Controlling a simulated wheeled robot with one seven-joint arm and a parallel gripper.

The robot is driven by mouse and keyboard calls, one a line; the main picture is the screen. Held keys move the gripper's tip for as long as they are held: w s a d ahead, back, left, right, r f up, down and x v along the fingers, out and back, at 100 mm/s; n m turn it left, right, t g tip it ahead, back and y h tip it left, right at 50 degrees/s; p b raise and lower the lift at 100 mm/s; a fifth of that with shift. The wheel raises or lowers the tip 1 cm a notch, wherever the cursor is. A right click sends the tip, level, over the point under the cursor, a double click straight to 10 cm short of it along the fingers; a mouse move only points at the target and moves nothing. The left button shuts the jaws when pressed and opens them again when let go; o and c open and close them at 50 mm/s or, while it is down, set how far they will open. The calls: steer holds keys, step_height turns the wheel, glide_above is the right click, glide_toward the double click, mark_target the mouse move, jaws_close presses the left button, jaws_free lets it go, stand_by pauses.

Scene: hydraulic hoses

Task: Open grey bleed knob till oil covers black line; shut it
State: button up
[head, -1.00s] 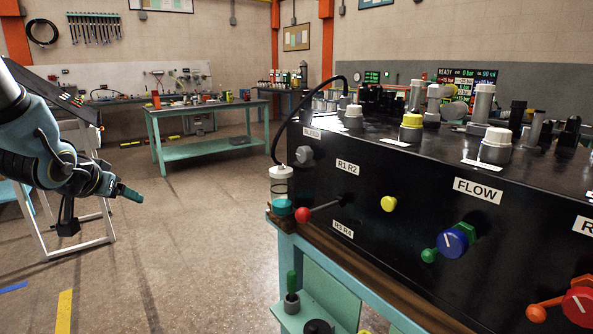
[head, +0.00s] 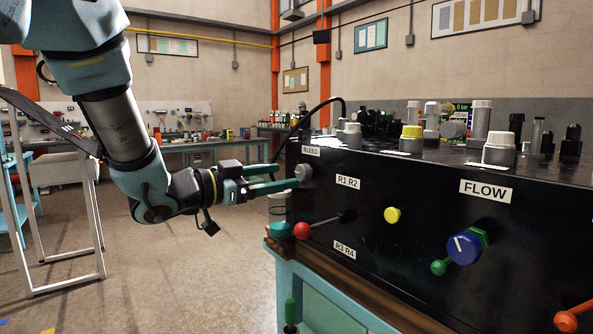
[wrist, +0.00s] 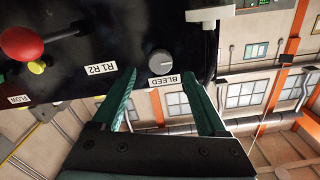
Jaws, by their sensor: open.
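The grey bleed knob (head: 303,172) sits on the black panel front under the BLEED label (head: 311,151). In the wrist view the knob (wrist: 160,62) lies ahead of my fingertips, roughly centred between them, with a pale mark on its face. My gripper (head: 288,176) has its green fingers apart and empty, close to the knob; in the wrist view its fingers (wrist: 159,76) do not appear to grip it.
A red-balled lever (head: 302,230) sticks out below the knob. A yellow button (head: 392,215), a blue FLOW knob (head: 464,248) and a green ball lever (head: 439,267) are further right. A black hose (head: 318,108) arches over the panel's left corner. Open floor lies to the left.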

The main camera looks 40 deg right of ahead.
mark_target(300, 173)
steer(key=shift+s+d+p, duration=0.1)
steer(key=shift+d+p, duration=0.45)
steer(key=shift+d, duration=2.05)
jaws_close()
